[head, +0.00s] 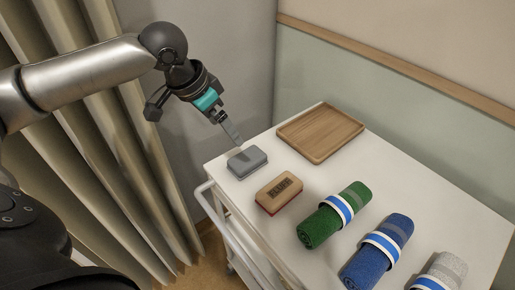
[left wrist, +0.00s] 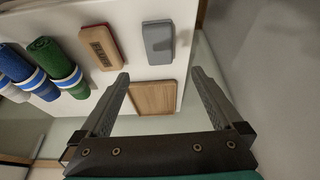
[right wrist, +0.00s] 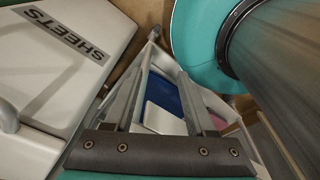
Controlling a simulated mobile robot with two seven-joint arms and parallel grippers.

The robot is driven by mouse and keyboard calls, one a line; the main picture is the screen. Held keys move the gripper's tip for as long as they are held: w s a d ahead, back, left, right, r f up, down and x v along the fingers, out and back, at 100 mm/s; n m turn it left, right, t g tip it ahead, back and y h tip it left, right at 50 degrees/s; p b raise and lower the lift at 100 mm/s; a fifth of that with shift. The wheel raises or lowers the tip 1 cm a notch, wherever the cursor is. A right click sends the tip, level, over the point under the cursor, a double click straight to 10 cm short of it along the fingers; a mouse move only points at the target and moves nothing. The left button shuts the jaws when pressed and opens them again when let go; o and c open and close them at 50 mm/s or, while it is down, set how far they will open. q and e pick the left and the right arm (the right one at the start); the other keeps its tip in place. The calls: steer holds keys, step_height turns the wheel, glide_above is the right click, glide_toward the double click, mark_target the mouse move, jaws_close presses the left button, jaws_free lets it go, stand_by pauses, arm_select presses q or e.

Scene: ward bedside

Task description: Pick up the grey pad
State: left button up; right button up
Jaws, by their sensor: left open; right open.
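The grey pad (head: 247,162) lies flat on the white trolley top, near its left edge in the head view. In the left wrist view the grey pad (left wrist: 158,42) lies beyond my fingertips, between the wooden brush-like block and the trolley edge. My left gripper (head: 232,137) is open and empty; in the head view its fingers point down at the pad and overlap its back edge. Whether they touch it I cannot tell. My left gripper also shows in the left wrist view (left wrist: 160,80). My right gripper (right wrist: 165,65) is open and empty, away from the trolley top.
A tan block with a dark label (head: 279,192) lies beside the pad. A wooden tray (head: 320,132) lies behind. Green (head: 334,214), blue (head: 378,250) and grey (head: 441,271) rolled towels lie to the right. A bin marked SHEETS (right wrist: 62,70) shows in the right wrist view.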

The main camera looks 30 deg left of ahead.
arm_select(q)
steer(key=b, duration=0.1)
glide_toward(245, 158)
steer(key=b+x, duration=0.1)
steer(key=x, duration=0.2)
steer(key=shift+w+d+f, duration=0.1)
steer(key=shift+w+f, duration=0.05)
steer(key=shift+f, duration=0.25)
steer(key=shift+w+f, duration=0.2)
steer(key=shift+f, duration=0.25)
steer(key=b+x, duration=0.1)
steer(key=x, duration=0.3)
steer(key=shift+w+d+f+b, duration=0.1)
steer(key=shift+f+b, duration=0.1)
steer(key=shift+b, duration=0.1)
steer(key=shift+w+f, duration=0.15)
steer(key=shift+f, duration=0.2)
arm_select(e)
steer(key=s+f, duration=0.3)
steer(key=f, duration=0.1)
steer(key=shift+s+a, duration=0.1)
steer(key=shift+s, duration=0.05)
steer(key=shift+s+r+g, duration=0.1)
steer(key=shift+s+g, duration=0.05)
steer(key=shift+g, duration=0.15)
arm_select(q)
steer(key=shift+f+p, duration=0.15)
steer(key=shift+p, duration=0.35)
arm_select(e)
steer(key=shift+r, duration=0.45)
